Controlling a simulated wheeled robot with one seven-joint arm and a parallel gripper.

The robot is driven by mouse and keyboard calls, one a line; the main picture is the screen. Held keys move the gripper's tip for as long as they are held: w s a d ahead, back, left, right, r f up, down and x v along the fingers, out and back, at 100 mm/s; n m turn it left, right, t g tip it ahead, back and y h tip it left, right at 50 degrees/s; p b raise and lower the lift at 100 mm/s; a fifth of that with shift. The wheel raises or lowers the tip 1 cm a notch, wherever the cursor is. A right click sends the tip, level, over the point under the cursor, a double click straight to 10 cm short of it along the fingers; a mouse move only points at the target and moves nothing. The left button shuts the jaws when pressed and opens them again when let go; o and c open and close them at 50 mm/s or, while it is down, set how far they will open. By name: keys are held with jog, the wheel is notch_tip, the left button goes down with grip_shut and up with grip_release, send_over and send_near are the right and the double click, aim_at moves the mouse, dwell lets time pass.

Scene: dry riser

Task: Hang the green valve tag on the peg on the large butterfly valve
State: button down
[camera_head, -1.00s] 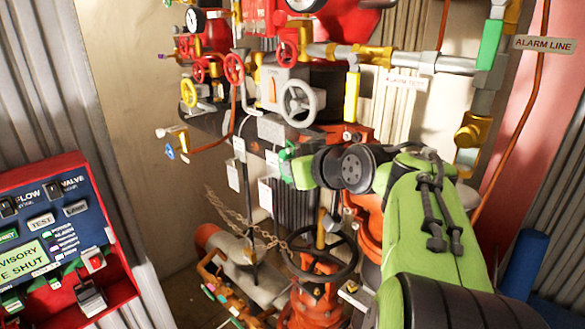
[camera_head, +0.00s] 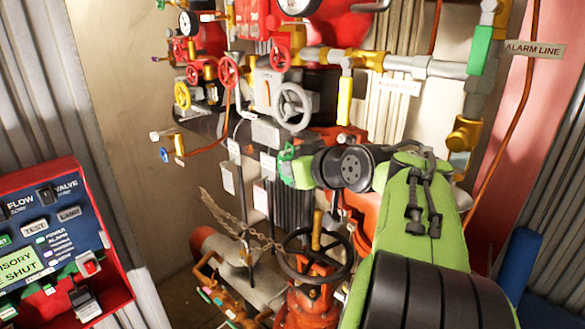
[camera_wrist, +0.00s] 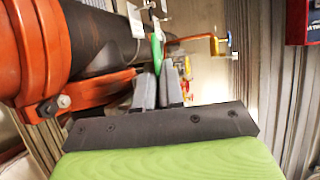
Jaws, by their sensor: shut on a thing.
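The green valve tag (camera_wrist: 157,52) is a thin green piece held edge-on between the fingertips of my gripper (camera_wrist: 159,84) in the wrist view. My gripper is shut on it. In the head view, a green-teal piece (camera_head: 287,166) at the end of my arm is probably the tag; my fingers are hard to make out there. It appears in front of the pipework, below a grey handwheel (camera_head: 293,107) on a grey gearbox (camera_head: 267,90), which may be the large butterfly valve. I cannot make out the peg.
White tags (camera_head: 227,178) hang left of my gripper. A black handwheel (camera_head: 316,282) on an orange valve (camera_head: 312,303) and a chain (camera_head: 222,210) lie below. An orange pipe flange (camera_wrist: 35,55) fills the left of the wrist view. A red-framed panel (camera_head: 128,290) stands at left.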

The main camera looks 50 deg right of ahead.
jog(key=shift+d, duration=0.1)
dwell(0.3)
jog(key=shift+d+f, duration=0.1)
jog(key=shift+d, duration=0.25)
jog(key=c, duration=1.2)
grip_release()
jog(key=s+a, duration=0.1)
jog(key=s, duration=0.3)
jog(key=s+a+b, duration=0.1)
jog(key=s, duration=0.3)
jog(key=s+a+b, duration=0.1)
jog(key=s, duration=0.3)
jog(key=shift+s+r, duration=0.25)
jog(key=shift+s, duration=0.15)
